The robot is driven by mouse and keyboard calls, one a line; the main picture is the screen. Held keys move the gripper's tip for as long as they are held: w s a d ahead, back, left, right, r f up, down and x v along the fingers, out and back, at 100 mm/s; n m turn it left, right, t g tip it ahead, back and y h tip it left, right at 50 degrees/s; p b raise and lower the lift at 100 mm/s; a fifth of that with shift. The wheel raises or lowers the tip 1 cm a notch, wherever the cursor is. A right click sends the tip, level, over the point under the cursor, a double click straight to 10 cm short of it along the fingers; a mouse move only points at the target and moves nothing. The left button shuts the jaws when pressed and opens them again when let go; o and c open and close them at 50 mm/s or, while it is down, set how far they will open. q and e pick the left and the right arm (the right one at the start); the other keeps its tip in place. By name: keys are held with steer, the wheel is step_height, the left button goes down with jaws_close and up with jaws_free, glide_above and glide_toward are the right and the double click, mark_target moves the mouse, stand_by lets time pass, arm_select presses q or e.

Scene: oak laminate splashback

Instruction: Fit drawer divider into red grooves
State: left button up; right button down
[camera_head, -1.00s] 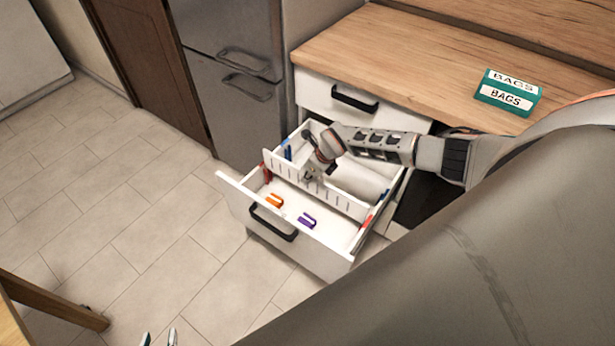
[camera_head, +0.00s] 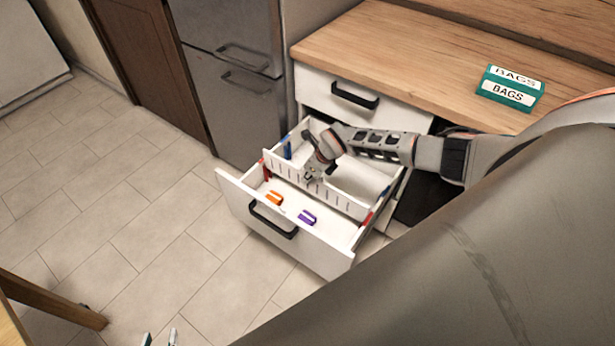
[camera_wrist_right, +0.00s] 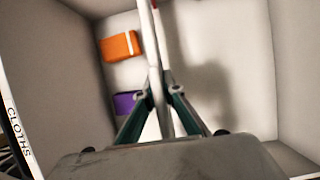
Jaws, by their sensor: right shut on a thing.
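The divider (camera_head: 336,194) is a white slotted panel standing upright across the open drawer (camera_head: 318,252). My right gripper (camera_head: 312,175) is shut on its top edge near the left half. In the right wrist view the divider (camera_wrist_right: 154,50) is a thin white edge between the teal fingers of the gripper (camera_wrist_right: 160,95). A red groove (camera_head: 266,171) shows at the drawer's left wall by the divider's left end, another (camera_head: 367,219) at the right wall by its right end. I cannot tell whether the ends sit inside them. My left gripper (camera_head: 159,339) shows two separated fingertips at the bottom edge.
Blue marks (camera_head: 288,149) show on the left wall further back. A green bags box (camera_head: 509,89) stands on the wooden counter (camera_head: 400,55).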

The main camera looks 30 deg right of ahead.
mark_target(306, 190)
steer(key=shift+f+b, duration=0.95)
steer(key=shift+f, duration=0.6)
steer(key=shift+f, duration=0.15)
steer(key=shift+f+b, duration=0.35)
steer(key=shift+f, duration=0.1)
steer(key=shift+f+b, duration=0.75)
steer(key=shift+f, duration=0.5)
steer(key=shift+f+b, duration=0.3)
steer(key=shift+f, duration=0.25)
